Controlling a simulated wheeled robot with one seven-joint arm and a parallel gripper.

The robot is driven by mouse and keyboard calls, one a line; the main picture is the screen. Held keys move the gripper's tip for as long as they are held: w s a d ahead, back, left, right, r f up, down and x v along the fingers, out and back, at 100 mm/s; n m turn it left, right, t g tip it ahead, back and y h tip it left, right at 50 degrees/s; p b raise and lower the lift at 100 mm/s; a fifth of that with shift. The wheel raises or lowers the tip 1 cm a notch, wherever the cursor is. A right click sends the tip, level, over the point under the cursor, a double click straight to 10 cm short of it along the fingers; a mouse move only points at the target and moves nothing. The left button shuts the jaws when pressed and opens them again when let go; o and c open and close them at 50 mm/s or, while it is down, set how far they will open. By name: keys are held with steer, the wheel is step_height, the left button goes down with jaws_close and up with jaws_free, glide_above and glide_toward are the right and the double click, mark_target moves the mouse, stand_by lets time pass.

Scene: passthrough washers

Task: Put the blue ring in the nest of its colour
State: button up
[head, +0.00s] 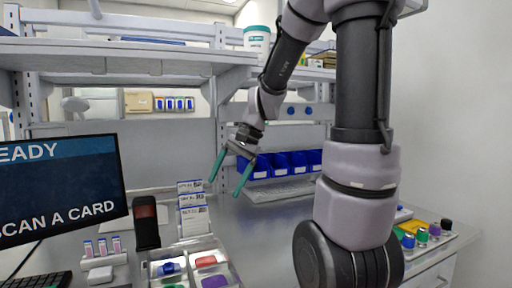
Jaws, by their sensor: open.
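My gripper (229,174) hangs open and empty in the air, with its two teal fingers pointing down and spread apart. It is above and behind a pale tray (150,277) at the bottom of the head view. The tray has compartments with coloured pieces. A small blue piece (168,268) lies in its left compartment; I cannot tell if it is a ring. Another blue piece (408,241) stands at the right in a row of coloured pieces. I cannot make out a blue ring or its nest for certain.
A red piece (205,261) and a purple piece (215,282) sit in the tray. A black card reader (146,222), a monitor (62,190) and stacked labelled boxes (192,207) stand nearby. Blue bins (281,164) line the back. Bare counter lies right of the tray.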

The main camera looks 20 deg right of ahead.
steer(key=s+d+r+n+t+h, duration=0.3)
steer(key=s+d+r+t, duration=0.1)
steer(key=s+r, duration=0.6)
steer(key=shift+r+n+t, duration=0.15)
steer(key=shift+n+t, duration=0.15)
steer(key=shift+t, duration=0.5)
steer(key=shift+d, duration=0.1)
